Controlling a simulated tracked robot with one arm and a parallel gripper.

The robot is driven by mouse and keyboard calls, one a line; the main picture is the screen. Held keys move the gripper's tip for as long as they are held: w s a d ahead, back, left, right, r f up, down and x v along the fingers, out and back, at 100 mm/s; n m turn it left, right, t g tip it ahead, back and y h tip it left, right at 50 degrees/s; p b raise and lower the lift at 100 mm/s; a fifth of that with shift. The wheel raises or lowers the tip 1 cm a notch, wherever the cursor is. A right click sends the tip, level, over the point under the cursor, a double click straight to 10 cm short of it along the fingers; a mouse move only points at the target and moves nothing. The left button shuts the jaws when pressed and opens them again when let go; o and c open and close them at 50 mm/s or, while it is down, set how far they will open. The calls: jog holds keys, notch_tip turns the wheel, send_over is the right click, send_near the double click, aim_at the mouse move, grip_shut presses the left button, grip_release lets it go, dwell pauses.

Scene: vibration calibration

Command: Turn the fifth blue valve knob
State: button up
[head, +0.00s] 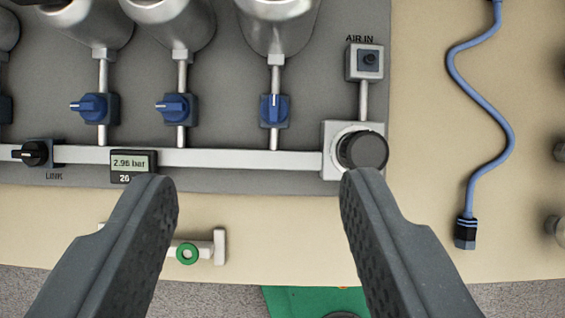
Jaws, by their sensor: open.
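Blue valve knobs sit in a row on pipes under metal cylinders. The rightmost blue knob (273,109) stands upright with its white mark vertical. The blue knob left of it (174,107) and the one further left (90,107) lie sideways, marks pointing left. No numbers show on the knobs, so I cannot tell which is the fifth. My gripper (258,182) is open and empty, its fingers in front of the panel's lower part. The rightmost knob appears above the gap between the fingertips.
A white horizontal pipe (240,158) carries a gauge (133,164) reading 2.96 bar and ends at a large black knob (364,150) below AIR IN. A black LINK knob (35,153) is at left. A blue cable (497,112) and a green ring fitting (187,254) lie on the beige surface.

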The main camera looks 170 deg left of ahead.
jog(key=g, duration=0.1)
send_near(275, 110)
jog(key=b+x, duration=0.3)
jog(key=x, duration=0.6)
jog(key=c, duration=1)
jog(key=shift+o, duration=0.3)
jog(key=shift+d, duration=0.15)
jog(key=shift+r, duration=0.1)
